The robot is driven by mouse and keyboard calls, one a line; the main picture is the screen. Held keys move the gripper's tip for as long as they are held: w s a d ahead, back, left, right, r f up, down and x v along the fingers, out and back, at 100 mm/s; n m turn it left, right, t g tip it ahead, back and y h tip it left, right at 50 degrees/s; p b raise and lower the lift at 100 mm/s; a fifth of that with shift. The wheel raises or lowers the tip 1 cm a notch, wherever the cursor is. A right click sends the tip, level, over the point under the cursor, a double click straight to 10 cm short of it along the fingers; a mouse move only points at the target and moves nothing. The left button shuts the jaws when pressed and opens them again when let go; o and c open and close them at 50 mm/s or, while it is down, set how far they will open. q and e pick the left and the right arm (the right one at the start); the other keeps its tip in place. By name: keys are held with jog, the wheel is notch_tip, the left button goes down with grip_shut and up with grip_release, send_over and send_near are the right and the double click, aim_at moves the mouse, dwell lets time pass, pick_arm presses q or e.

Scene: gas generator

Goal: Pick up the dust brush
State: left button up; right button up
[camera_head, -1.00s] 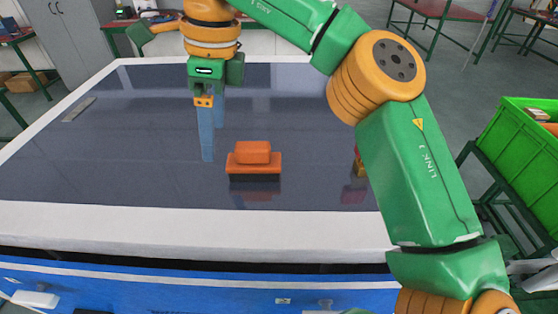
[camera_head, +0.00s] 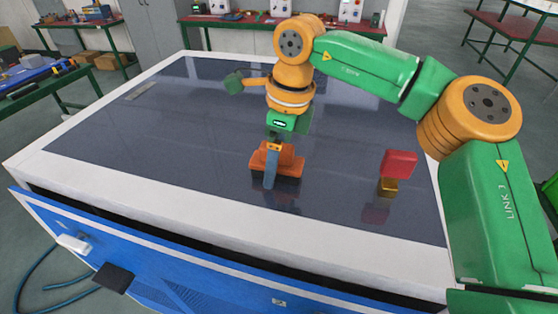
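The dust brush (camera_head: 290,161), with an orange top and dark bristles, sits on the dark glossy table top (camera_head: 190,125) near its front edge. My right gripper (camera_head: 271,166) points down at the brush. One blue finger shows in front of the brush's near-left side. The other finger is hidden, and I cannot tell whether the fingers touch or grip the brush. My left gripper is not in view.
A red block on a yellow base (camera_head: 399,166) stands to the right of the brush. A flat grey piece (camera_head: 139,91) lies at the far left. Workbenches (camera_head: 235,20) stand behind. The table's left half is clear.

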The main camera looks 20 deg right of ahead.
jog(key=shift+w+a, duration=0.1)
jog(key=shift+a, duration=0.05)
grip_shut()
jog(key=shift+r, duration=0.1)
jog(key=shift+r, duration=0.35)
jog(key=shift+w+r, duration=0.1)
jog(key=shift+r, duration=0.8)
jog(key=s+a+r+b, duration=0.2)
jog(key=s+a+r, duration=0.5)
jog(key=s+r, duration=0.3)
jog(key=shift+s+a+r+b, duration=0.15)
jog(key=shift+s+a+b, duration=0.25)
jog(key=shift+s, duration=0.5)
